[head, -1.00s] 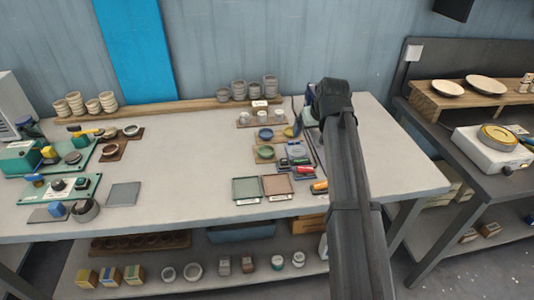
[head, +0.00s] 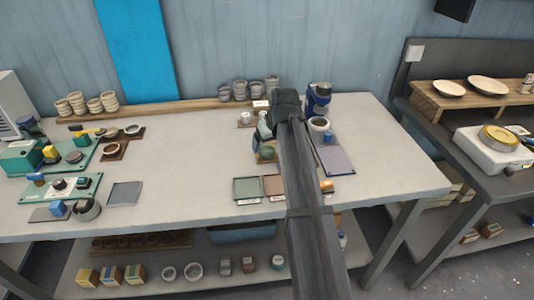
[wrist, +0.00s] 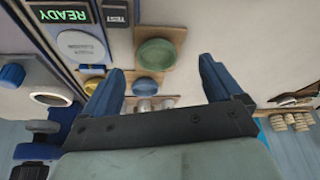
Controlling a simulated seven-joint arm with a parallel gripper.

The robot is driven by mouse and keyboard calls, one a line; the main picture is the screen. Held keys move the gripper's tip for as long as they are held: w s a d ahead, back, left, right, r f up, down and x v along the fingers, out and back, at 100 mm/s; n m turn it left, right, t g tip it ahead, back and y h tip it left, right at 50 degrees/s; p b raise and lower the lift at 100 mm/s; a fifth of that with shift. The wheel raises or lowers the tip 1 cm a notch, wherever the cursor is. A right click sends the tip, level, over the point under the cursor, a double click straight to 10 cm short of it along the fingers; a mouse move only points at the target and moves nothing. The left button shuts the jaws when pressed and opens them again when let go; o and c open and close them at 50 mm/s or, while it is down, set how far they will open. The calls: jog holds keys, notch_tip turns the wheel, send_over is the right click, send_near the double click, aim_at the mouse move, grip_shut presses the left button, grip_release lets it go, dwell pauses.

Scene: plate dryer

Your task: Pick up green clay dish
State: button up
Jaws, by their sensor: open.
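The green clay dish (wrist: 157,54) is round and sits on a brown board (wrist: 178,38) in the wrist view. It lies just beyond my gripper (wrist: 160,77), roughly between the lines of its two blue fingers. In the head view my arm and gripper cover much of this spot, and only part of the green dish (head: 266,154) shows.
A panel with a lit READY display (wrist: 62,16) lies left of the dish in the wrist view. Green (head: 247,188) and brown square tiles lie near the table's front. A blue machine (head: 318,98) stands at the back right.

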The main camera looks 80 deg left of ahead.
aim_at(266, 153)
jog(key=shift+a+x, duration=0.2)
jog(key=shift+x, duration=1.25)
jog(key=shift+a+x, duration=0.2)
jog(key=shift+x, duration=1.25)
jog(key=shift+w+r, duration=0.15)
jog(key=c, duration=1.1)
jog(key=shift+c, duration=0.2)
